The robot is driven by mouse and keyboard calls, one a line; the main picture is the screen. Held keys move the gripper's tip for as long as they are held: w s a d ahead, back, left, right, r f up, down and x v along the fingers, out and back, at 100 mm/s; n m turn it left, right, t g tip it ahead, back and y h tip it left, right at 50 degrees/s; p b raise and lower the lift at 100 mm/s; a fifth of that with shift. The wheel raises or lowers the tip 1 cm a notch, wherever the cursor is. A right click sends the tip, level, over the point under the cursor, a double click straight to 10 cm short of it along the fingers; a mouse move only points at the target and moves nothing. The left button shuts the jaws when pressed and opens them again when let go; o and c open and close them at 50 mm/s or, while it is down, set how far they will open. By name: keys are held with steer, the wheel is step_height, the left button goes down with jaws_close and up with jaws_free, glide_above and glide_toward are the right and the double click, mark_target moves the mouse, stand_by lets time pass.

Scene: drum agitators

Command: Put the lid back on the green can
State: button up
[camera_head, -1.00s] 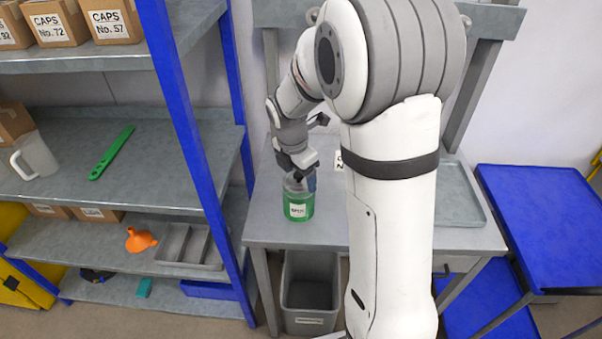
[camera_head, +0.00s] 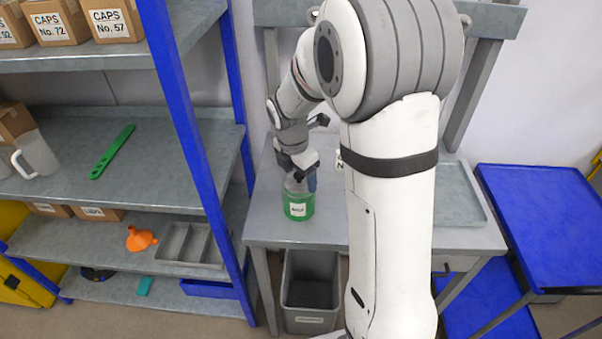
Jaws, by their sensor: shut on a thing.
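The green can (camera_head: 299,206) stands upright on the grey workbench (camera_head: 268,232), near its left front. It has a white label, and its upper part looks clear or grey. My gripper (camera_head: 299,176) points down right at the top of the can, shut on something. The held thing is mostly hidden by the fingers; a greyish piece at the can's top may be the lid, but I cannot tell whether it touches the rim.
A grey bin (camera_head: 309,317) stands below the bench front. A grey tray (camera_head: 459,222) lies on the bench's right side, partly behind my arm. The blue-posted shelf (camera_head: 185,120) at left holds boxes, a jug (camera_head: 38,153) and a green tool (camera_head: 112,152). A blue table (camera_head: 545,225) stands right.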

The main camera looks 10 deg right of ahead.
stand_by(0.3)
steer(key=o, duration=1)
steer(key=shift+o, duration=0.4)
steer(key=shift+r+p, duration=2.85)
steer(key=shift+r, duration=0.65)
steer(key=shift+c, duration=0.4)
jaws_close()
steer(key=shift+f, duration=0.15)
